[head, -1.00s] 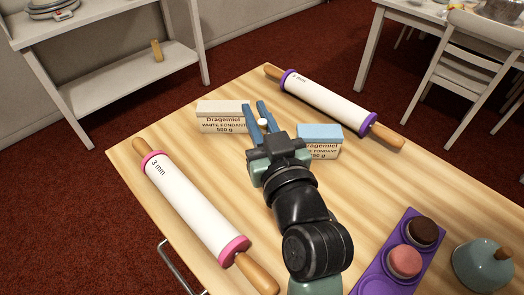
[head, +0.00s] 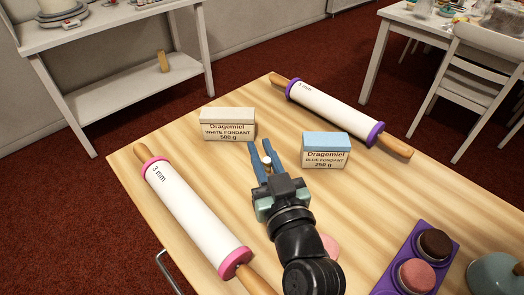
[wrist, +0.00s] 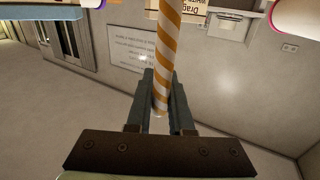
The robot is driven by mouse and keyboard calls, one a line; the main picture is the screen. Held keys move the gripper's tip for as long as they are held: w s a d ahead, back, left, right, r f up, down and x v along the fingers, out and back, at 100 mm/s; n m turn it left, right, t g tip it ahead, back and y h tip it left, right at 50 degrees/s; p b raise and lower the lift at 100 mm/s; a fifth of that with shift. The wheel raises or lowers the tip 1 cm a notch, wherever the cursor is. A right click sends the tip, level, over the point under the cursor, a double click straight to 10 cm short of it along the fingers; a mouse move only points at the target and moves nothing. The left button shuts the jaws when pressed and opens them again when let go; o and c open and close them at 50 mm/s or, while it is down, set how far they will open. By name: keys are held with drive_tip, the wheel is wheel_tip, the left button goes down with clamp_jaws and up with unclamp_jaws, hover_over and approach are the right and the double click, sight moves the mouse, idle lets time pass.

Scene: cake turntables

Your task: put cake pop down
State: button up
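My gripper (head: 262,157) points away over the table, between the white fondant box and the blue fondant box. Its blue fingers are closed around an orange and white striped stick (wrist: 168,45), seen in the wrist view, which I take to be the cake pop's stick. In the head view only a small pale round end of the held thing (head: 266,160) shows between the fingers. I cannot tell how far the held thing is above the table.
The white fondant box (head: 228,125) and blue fondant box (head: 326,151) stand either side. Rolling pins lie left (head: 195,215) and at the back right (head: 335,109). A purple tray (head: 388,280) holds two round cakes. A pink round thing (head: 330,246) is partly hidden by my arm. Bare wood lies right of centre.

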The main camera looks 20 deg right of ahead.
drive_tip(key=o, duration=0.3)
drive_tip(key=shift+o, duration=0.2)
drive_tip(key=shift+r+p, duration=0.25)
drive_tip(key=shift+p, duration=0.05)
drive_tip(key=s+a+b, duration=0.1)
drive_tip(key=s+b, duration=0.1)
drive_tip(key=s, duration=1)
drive_tip(key=shift+a, duration=0.25)
drive_tip(key=shift+f, duration=0.1)
